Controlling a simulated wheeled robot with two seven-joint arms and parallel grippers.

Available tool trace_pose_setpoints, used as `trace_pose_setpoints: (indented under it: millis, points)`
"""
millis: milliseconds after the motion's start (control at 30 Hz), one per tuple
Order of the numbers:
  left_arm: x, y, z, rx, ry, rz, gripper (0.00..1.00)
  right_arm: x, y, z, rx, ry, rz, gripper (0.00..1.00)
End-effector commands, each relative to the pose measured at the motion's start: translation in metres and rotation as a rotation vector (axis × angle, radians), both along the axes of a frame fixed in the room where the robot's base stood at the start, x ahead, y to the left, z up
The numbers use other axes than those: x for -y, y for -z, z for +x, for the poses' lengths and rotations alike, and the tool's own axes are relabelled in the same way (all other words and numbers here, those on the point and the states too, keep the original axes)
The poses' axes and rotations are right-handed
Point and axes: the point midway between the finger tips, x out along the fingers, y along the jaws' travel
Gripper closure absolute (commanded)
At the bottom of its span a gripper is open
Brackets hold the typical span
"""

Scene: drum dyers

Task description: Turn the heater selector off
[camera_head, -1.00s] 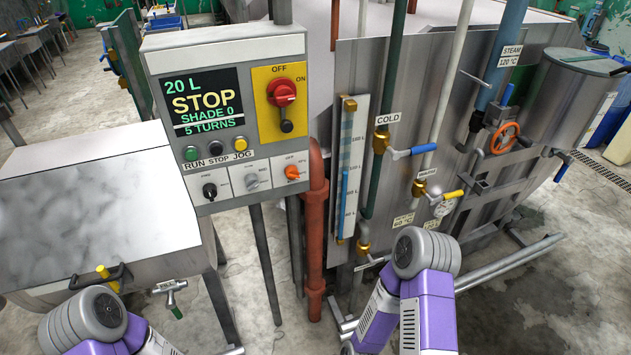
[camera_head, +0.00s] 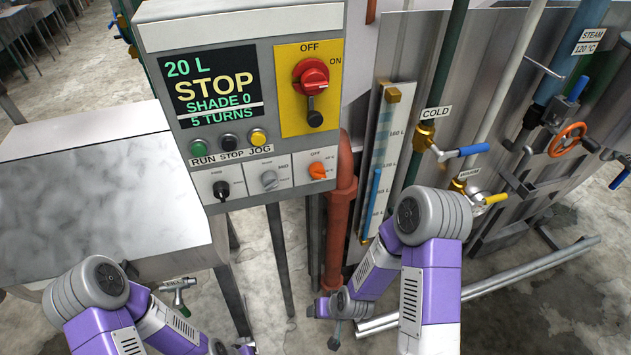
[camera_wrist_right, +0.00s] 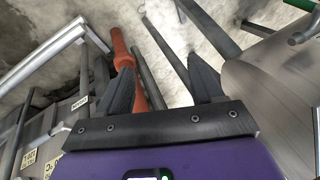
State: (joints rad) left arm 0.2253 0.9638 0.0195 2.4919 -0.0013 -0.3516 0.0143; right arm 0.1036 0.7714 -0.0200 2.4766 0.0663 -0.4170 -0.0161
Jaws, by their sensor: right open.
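The heater selector is probably the orange knob (camera_head: 318,171) under an "OFF" label at the lower right of the grey control panel (camera_head: 196,34). Small temperature marks sit at its right, too small to read surely. The knob looks turned away from straight up, but its exact setting is unclear. My right gripper (camera_wrist_right: 159,62) is open and empty in the right wrist view, its two black fingers apart over the floor and pipes. My right arm is low in the head view, below and right of the panel, apart from the knob. My left gripper is out of view; its arm is at lower left.
A red main switch (camera_head: 311,76) on a yellow plate is above the knob. A grey selector (camera_head: 269,180) and a black selector (camera_head: 221,190) are to its left. A red-brown pipe (camera_head: 337,213) runs beside the panel. The steel vat with valves stands right.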

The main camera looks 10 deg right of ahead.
Motion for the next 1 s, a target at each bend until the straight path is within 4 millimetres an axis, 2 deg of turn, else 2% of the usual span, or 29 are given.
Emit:
trace_pose_setpoints:
  millis: [33,100,167,200,267,300,400,500,600,700,800,867,1000]
  points:
    - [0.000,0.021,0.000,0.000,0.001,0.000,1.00,0.004,-0.010,0.032,0.116,0.012,-0.027,0.34]
    - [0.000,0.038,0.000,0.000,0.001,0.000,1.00,0.009,-0.039,0.070,0.268,0.034,-0.054,0.34]
    - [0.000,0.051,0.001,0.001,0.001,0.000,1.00,0.011,-0.069,0.096,0.395,0.058,-0.067,0.34]
    - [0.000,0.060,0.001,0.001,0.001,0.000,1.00,0.012,-0.091,0.111,0.481,0.075,-0.072,0.34]
    - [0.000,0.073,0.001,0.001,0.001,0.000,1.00,0.013,-0.126,0.128,0.606,0.105,-0.070,0.34]
    - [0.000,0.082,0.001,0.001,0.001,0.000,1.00,0.015,-0.151,0.137,0.687,0.127,-0.065,0.34]
    - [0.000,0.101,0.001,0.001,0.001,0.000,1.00,0.019,-0.210,0.146,0.872,0.188,-0.038,0.34]
    - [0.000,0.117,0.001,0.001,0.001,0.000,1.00,0.026,-0.259,0.144,1.017,0.247,0.002,0.34]
    - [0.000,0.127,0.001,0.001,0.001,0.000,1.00,0.034,-0.295,0.136,1.118,0.299,0.040,0.34]
    - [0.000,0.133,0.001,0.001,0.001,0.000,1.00,0.040,-0.317,0.130,1.178,0.333,0.067,0.34]
    - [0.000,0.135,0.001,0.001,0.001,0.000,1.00,0.043,-0.327,0.128,1.204,0.350,0.080,0.34]
    - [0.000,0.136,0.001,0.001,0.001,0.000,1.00,0.044,-0.329,0.132,1.209,0.354,0.082,0.34]
    - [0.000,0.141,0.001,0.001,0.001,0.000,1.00,0.043,-0.329,0.151,1.209,0.352,0.081,0.34]
